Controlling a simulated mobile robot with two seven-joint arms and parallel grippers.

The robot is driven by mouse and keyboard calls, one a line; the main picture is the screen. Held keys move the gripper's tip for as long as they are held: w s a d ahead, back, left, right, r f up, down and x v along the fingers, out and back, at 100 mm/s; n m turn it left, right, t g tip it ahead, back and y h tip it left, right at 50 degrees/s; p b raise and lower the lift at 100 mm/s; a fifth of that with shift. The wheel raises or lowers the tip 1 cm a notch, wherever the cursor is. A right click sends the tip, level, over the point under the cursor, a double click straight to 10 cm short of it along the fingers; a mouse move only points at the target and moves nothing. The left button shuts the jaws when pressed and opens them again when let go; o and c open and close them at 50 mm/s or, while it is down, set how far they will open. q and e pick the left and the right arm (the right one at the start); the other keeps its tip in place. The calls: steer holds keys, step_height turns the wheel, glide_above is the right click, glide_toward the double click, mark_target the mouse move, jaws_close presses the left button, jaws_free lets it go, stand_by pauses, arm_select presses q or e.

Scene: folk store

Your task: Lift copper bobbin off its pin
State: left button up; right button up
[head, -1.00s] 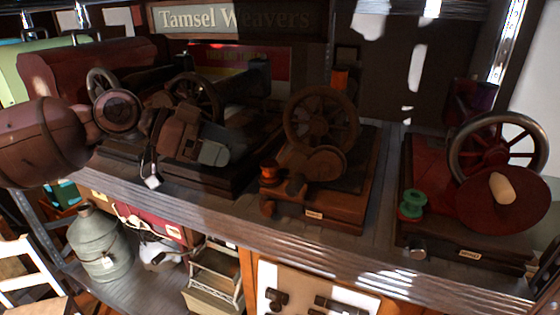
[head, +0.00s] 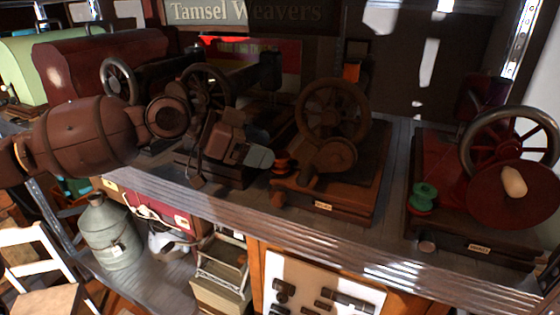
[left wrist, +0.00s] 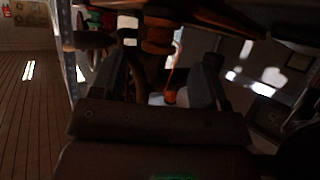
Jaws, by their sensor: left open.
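The copper bobbin (head: 283,161) sits at the left front of the middle spinning machine (head: 333,188), on the shelf. My left gripper (head: 262,158) is open, its pale fingertips just left of the bobbin. In the head view I cannot tell whether they touch it. In the left wrist view a dark copper spool (left wrist: 158,36), likely this bobbin, shows beyond the tips of my open left fingers (left wrist: 160,75), which hold nothing. The pin is hidden. My right gripper is not in view.
A green bobbin (head: 423,196) stands on the machine with a red wheel (head: 508,150) to the right. Another dark wheeled machine (head: 205,95) is behind my left arm. The metal shelf edge (head: 330,240) runs in front. A grey can (head: 108,235) stands lower left.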

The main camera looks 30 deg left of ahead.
mark_target(285, 157)
arm_select(q)
steer(key=x, duration=0.3)
steer(key=shift+d, duration=0.15)
steer(key=shift+w+d+f, duration=0.3)
steer(key=shift+d, duration=0.05)
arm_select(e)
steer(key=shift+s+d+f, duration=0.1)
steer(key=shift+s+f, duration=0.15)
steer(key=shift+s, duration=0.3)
